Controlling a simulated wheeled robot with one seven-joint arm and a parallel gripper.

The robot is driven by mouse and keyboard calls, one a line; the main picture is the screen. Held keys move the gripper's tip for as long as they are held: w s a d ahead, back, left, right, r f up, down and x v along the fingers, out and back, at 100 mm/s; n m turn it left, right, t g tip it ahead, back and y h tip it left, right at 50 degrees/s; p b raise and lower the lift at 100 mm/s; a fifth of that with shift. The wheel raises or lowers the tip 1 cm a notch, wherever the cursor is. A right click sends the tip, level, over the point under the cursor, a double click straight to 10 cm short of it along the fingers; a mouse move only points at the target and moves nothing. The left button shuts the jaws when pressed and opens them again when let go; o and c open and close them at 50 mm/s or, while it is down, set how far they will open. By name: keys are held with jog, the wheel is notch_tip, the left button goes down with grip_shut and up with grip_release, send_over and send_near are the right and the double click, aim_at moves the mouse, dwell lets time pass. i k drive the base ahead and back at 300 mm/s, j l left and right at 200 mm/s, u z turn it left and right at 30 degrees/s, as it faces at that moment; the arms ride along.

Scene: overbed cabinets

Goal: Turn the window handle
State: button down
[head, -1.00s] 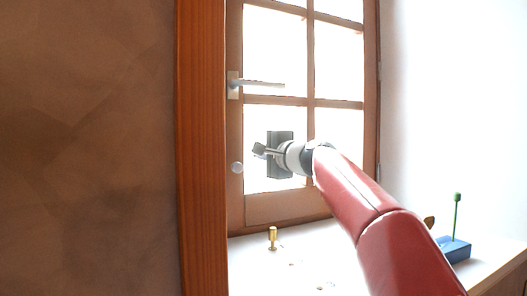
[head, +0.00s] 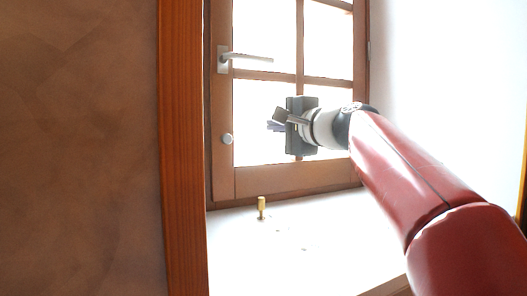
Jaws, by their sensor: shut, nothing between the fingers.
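The window handle (head: 246,57) is a silver lever on the left stile of the brown wooden window (head: 222,110). It lies nearly level and points right from its upright plate. My gripper (head: 276,121) is in front of the lower panes, below and a little right of the handle, apart from it. Its fingers point left and are shut with nothing in them. The handle is in full view; my arm covers part of the window's lower right.
A round silver knob (head: 227,139) sits lower on the same stile. A small brass piece (head: 261,207) stands on the white sill (head: 300,225). An orange-brown wooden post (head: 182,150) borders the window at left. Open room lies between my gripper and the handle.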

aim_at(223, 58)
jog(key=k+l, duration=0.1)
jog(key=l, duration=0.25)
jog(key=k+l, duration=0.1)
jog(key=l, duration=0.6)
jog(key=k+l, duration=0.15)
jog(key=l, duration=0.2)
